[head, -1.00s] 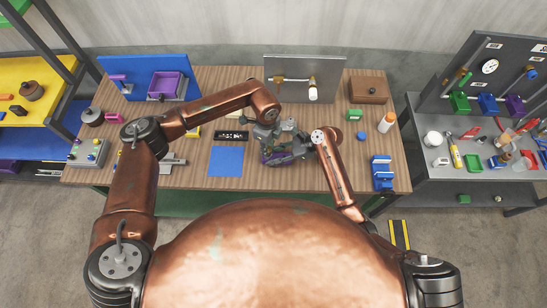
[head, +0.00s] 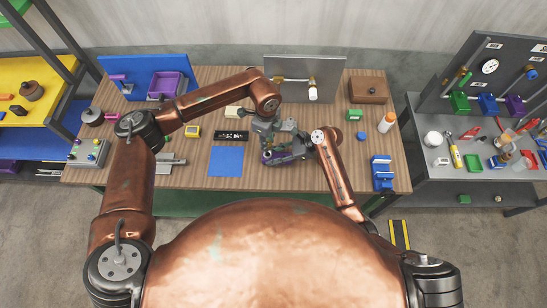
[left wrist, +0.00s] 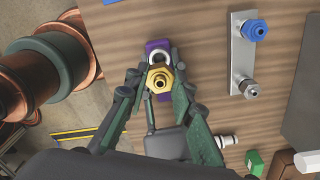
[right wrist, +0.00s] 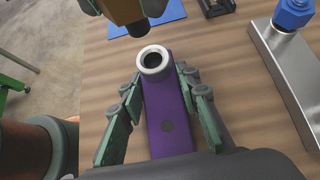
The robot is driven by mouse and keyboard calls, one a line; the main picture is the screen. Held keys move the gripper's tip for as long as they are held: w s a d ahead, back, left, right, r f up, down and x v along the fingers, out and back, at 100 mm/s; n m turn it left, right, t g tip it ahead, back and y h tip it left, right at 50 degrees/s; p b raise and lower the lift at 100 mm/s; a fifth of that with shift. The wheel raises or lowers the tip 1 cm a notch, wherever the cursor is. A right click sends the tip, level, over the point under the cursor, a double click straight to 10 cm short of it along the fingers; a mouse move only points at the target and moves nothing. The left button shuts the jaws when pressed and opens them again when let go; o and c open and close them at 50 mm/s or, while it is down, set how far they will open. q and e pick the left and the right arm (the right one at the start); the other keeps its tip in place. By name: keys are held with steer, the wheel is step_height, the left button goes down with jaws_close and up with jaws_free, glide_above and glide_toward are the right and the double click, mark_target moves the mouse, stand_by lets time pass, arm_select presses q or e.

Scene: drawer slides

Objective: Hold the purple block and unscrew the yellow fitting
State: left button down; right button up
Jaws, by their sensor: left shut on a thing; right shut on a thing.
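The purple block (right wrist: 170,110) lies between the fingers of my right gripper (right wrist: 162,82), which is shut on it. The block's round metal port (right wrist: 152,62) faces up and is open, with nothing in it. The yellow fitting (left wrist: 159,80) is a brass hex piece held between the fingers of my left gripper (left wrist: 158,74). It is apart from the block, above the port, and shows at the top of the right wrist view (right wrist: 122,10). In the left wrist view the purple block (left wrist: 157,46) is partly hidden behind the fitting. In the head view the grippers mostly cover both.
A blue mat (head: 226,161) lies left of the grippers. A metal bar with a blue fitting (left wrist: 242,55) lies beside the block. A grey panel with brass piping (head: 325,75) stands behind. A blue clamp-like piece (head: 381,172) is at the right edge.

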arm_select(q)
steer(key=shift+r, duration=0.25)
arm_select(e)
steer(key=o, duration=1.4)
steer(key=shift+c, duration=0.2)
steer(key=shift+d+r, duration=0.1)
steer(key=v, duration=1.1)
steer(key=shift+d+r, duration=0.25)
steer(key=shift+d, duration=0.05)
